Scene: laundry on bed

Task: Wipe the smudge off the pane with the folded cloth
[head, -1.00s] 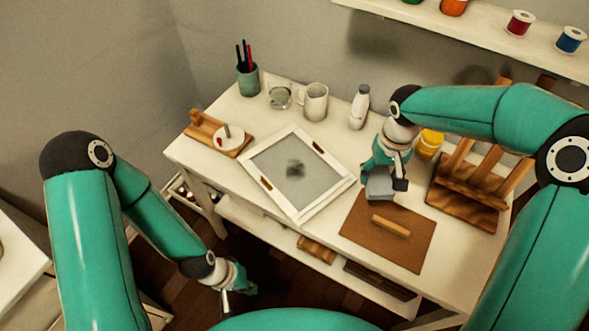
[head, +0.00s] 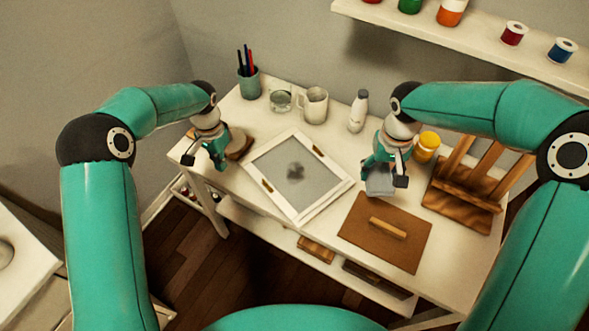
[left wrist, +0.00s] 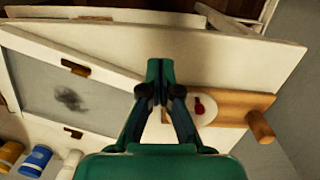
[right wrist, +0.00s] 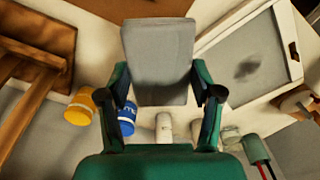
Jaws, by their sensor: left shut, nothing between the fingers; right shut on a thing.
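The white-framed pane (head: 270,160) lies on the table, with a dark smudge (head: 296,172) near the middle of its grey glass. The smudge also shows in the left wrist view (left wrist: 69,99) and the right wrist view (right wrist: 245,69). My right gripper (head: 384,176) is shut on the grey folded cloth (head: 380,185), held to the right of the pane; the cloth fills the space between the fingers in the right wrist view (right wrist: 158,60). My left gripper (head: 205,160) is shut and empty, above the table's left end, left of the pane.
A brown board with a wooden handle (head: 360,237) lies in front of the cloth. A wooden rack (head: 465,195) stands at the right.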

